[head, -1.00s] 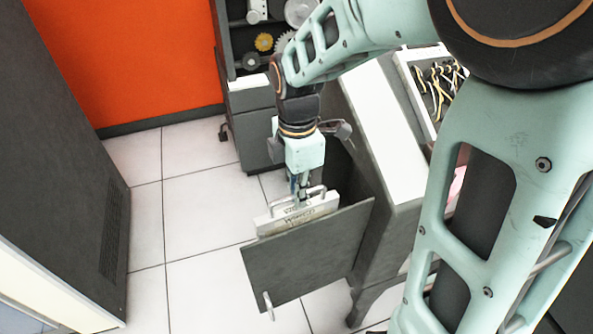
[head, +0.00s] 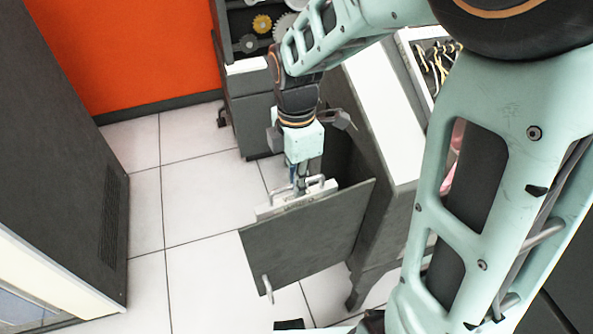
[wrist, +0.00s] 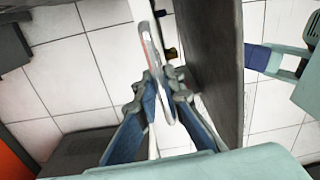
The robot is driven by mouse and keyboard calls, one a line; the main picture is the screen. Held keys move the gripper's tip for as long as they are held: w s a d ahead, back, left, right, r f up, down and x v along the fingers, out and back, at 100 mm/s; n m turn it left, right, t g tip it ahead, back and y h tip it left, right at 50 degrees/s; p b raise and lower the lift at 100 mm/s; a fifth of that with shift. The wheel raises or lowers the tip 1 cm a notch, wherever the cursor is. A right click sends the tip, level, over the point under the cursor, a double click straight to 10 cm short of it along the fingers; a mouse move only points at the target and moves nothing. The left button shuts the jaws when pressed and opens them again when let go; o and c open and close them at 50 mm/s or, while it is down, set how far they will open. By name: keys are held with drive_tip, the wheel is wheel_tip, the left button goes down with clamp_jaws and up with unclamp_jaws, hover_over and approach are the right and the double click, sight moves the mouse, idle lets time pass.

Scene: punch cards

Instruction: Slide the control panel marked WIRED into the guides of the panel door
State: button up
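The control panel (head: 267,210) is a pale plate with a metal handle. In the head view only its top edge and handle show above the panel door (head: 310,240); its face and lettering are hidden behind the door. My gripper (head: 301,187) points down and is shut on the handle. In the wrist view my gripper (wrist: 163,88) has its blue-padded fingers on either side of the handle (wrist: 151,45), with the dark door (wrist: 215,60) close on the right. The guides are hidden, so I cannot tell whether the panel's edges sit in them.
The door stands open from a grey cabinet with a white top (head: 385,120). A tray of yellow and white wires (head: 435,65) is at upper right. A dark cabinet (head: 60,150) stands at left. Tiled floor (head: 205,200) between them is clear.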

drive_tip(key=o, duration=0.5)
drive_tip(key=shift+r, duration=0.1)
drive_tip(key=shift+s, duration=0.1)
wheel_tip(320, 180, up, 12)
drive_tip(key=shift+w, duration=0.25)
drive_tip(key=shift+a, duration=0.1)
